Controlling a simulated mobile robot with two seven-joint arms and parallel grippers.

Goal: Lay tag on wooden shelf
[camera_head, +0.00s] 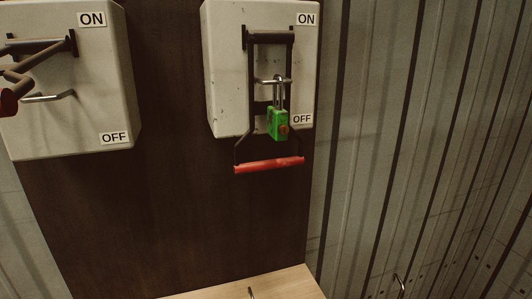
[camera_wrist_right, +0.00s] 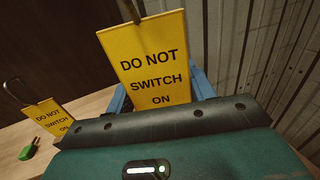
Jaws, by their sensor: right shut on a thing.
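In the right wrist view my right gripper (camera_wrist_right: 160,92) is shut on a yellow tag (camera_wrist_right: 155,55) reading "DO NOT SWITCH ON". Its blue fingers show at both sides behind the tag, and a wire hook rises from its top. A second yellow tag (camera_wrist_right: 48,118) with the same words and a wire hook is at the left, by the pale wooden shelf (camera_wrist_right: 95,105). The shelf (camera_head: 295,282) also shows at the bottom of the head view. My left gripper is not in view.
A green padlock (camera_wrist_right: 28,150) lies on the shelf at the left. Another green padlock (camera_head: 278,124) hangs on the right switch box (camera_head: 225,60), whose red handle (camera_head: 270,165) is down. A left switch box (camera_head: 110,70) and a corrugated wall (camera_head: 420,130) also stand close.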

